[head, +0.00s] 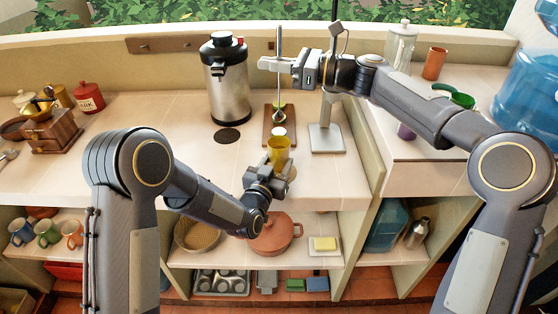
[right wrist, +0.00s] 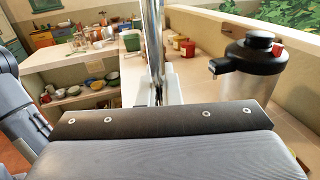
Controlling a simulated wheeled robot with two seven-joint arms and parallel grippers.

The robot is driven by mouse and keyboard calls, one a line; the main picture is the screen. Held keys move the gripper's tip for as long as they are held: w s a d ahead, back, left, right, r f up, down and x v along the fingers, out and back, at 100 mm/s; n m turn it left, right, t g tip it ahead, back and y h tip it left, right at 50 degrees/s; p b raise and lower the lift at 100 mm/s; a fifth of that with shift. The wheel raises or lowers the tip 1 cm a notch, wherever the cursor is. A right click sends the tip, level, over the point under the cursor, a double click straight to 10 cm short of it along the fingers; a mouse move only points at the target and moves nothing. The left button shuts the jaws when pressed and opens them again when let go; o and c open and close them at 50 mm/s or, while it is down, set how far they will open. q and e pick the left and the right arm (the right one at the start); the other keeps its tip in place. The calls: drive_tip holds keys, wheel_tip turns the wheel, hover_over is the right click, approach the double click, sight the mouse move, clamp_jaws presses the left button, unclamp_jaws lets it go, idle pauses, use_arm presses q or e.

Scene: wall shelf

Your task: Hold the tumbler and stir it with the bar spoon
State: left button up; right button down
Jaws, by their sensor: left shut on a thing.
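The yellow tumbler (head: 279,148) is upright near the counter's front edge, in the middle of the head view. My left gripper (head: 270,168) is shut on it from the front and hides its lower part. I cannot tell whether its base touches the counter. The bar spoon (head: 279,45) is a thin metal rod, upright, above the tumbler in the picture. My right gripper (head: 277,64) is shut on its upper shaft, and the shaft also shows between the fingers in the right wrist view (right wrist: 156,45). The spoon's lower end (head: 280,130) appears just above the tumbler's rim.
A steel dispenser (head: 228,92) stands left of the spoon. A wooden board (head: 267,125) lies behind the tumbler, and a metal stand (head: 326,138) is close on the right. A wooden grinder (head: 53,133) is far left. The counter's left middle is clear.

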use_arm(q)
drive_tip(key=o, duration=1.3)
drive_tip(key=shift+c, duration=0.2)
drive_tip(key=v, duration=1.2)
